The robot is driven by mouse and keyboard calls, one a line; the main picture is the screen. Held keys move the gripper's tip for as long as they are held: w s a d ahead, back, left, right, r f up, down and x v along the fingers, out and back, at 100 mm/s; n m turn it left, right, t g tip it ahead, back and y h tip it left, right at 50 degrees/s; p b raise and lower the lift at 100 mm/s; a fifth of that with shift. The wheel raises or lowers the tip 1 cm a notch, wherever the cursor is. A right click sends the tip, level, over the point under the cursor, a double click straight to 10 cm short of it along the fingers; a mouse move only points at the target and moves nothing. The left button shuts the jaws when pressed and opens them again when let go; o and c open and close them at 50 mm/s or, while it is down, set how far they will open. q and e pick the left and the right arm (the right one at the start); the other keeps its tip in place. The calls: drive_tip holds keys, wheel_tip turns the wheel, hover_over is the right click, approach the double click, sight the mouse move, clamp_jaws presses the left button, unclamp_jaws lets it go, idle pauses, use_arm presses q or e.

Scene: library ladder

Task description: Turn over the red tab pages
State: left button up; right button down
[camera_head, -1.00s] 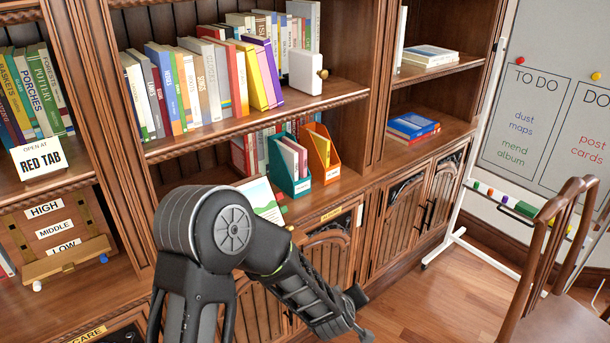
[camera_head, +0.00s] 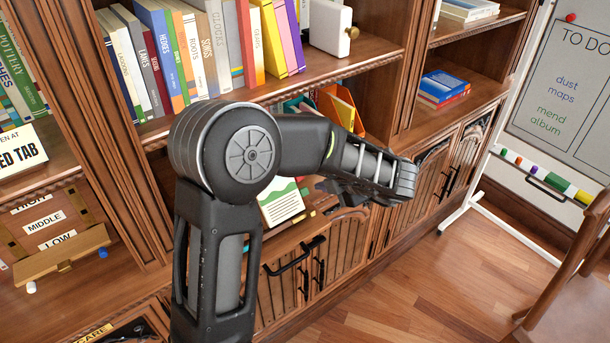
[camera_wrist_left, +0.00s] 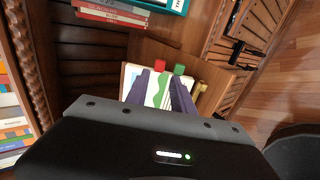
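The tabbed book (camera_head: 282,203) stands open on the ledge below the shelves, showing a white page with a green picture. It also shows in the left wrist view (camera_wrist_left: 132,76), with a red tab (camera_wrist_left: 179,69) and a green tab (camera_wrist_left: 159,65) at its top edge. My left gripper (camera_head: 326,186) is just right of the book in the head view, partly hidden by my forearm. In the left wrist view its two fingers (camera_wrist_left: 161,92) are apart with the page visible between them. Contact with the page cannot be told. My right gripper is out of view.
A sign reading RED TAB (camera_head: 20,160) stands on the left shelf. An orange file holder (camera_head: 342,108) is behind my forearm. Cabinet doors with black handles (camera_head: 318,270) lie below. A whiteboard (camera_head: 570,90) and chair (camera_head: 570,270) are at right.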

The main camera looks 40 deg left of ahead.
sight(304, 188)
use_arm(q)
drive_tip(key=shift+p+x, duration=0.75)
drive_tip(key=shift+x, duration=3.1)
drive_tip(key=shift+c, duration=0.2)
clamp_jaws()
